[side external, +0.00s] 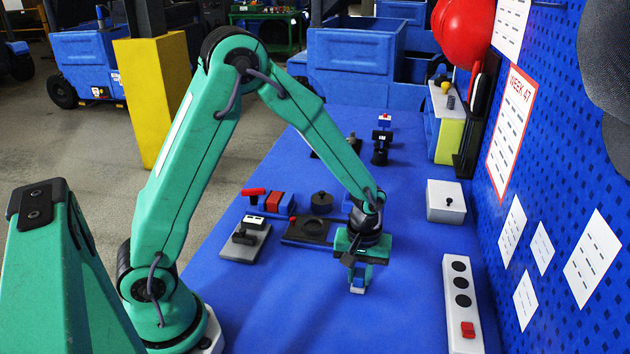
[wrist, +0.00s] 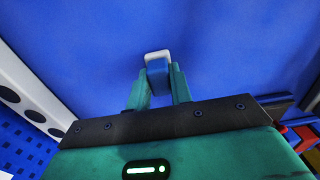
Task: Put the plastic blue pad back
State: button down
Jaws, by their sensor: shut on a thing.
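My gripper (side external: 357,274) points down over the open blue table top, right of the fixtures. It is shut on a small blue pad with a whitish end (side external: 357,289). In the wrist view the pad (wrist: 157,65) sits between the two green fingertips (wrist: 157,88), its white edge sticking out past them. I cannot tell whether the pad touches the table. A black fixture with a tall post (side external: 380,148) stands farther back, with a small blue and red piece (side external: 384,121) at its top. My gripper is well apart from it.
Left of my gripper are a dark plate with a round recess (side external: 309,230), a black disc (side external: 321,202), a grey plate with a black knob (side external: 245,241) and a red-handled piece (side external: 253,192). To the right are a white box (side external: 446,201) and a white strip (side external: 461,320).

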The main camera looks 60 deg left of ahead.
aim_at(359, 273)
jog(key=c, duration=1.3)
grip_release()
jog(key=shift+o, duration=0.2)
notch_tip(359, 273, up, 12)
jog(key=shift+r, duration=0.15)
